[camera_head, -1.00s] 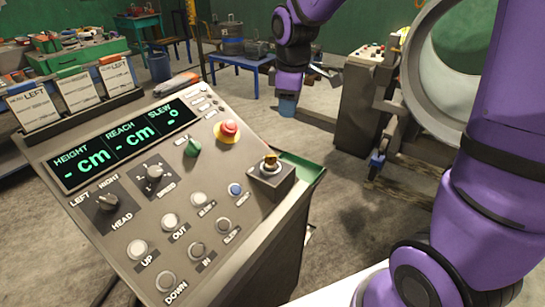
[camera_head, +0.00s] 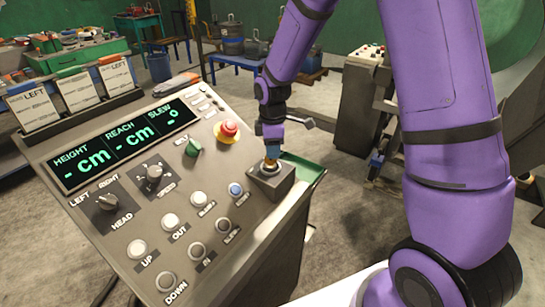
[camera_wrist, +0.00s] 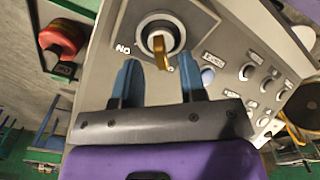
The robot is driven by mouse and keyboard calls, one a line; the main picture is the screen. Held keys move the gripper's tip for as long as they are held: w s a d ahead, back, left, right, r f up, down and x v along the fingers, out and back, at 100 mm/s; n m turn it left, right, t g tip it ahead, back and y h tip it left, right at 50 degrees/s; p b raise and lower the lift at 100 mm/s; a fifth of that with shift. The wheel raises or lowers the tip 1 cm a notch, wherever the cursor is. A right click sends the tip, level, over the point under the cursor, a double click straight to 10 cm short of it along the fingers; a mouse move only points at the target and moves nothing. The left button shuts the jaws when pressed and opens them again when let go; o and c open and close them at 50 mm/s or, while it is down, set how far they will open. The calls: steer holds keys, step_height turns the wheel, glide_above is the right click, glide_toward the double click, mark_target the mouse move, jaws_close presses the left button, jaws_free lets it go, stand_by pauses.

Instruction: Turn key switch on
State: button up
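The key switch (camera_head: 268,178) is a grey box at the right edge of the sloped console, with a gold key in a round silver collar. A white label reading "NO" or upside-down "ON" lies left of the collar. My gripper (camera_head: 271,150) is just above the switch, pointing down at it. In the wrist view its two blue fingers (camera_wrist: 160,66) are spread apart, with the key lined up between them and a clear gap on each side. Contact is not visible.
A red emergency button (camera_head: 229,129) with a yellow ring and a green knob (camera_head: 193,147) are close by on the console. Several push buttons and three green displays (camera_head: 123,142) cover the panel. A green tray (camera_head: 305,170) is beside the switch.

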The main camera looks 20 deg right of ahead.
steer(key=shift+f, duration=1.85)
steer(key=shift+c, duration=0.4)
jaws_close()
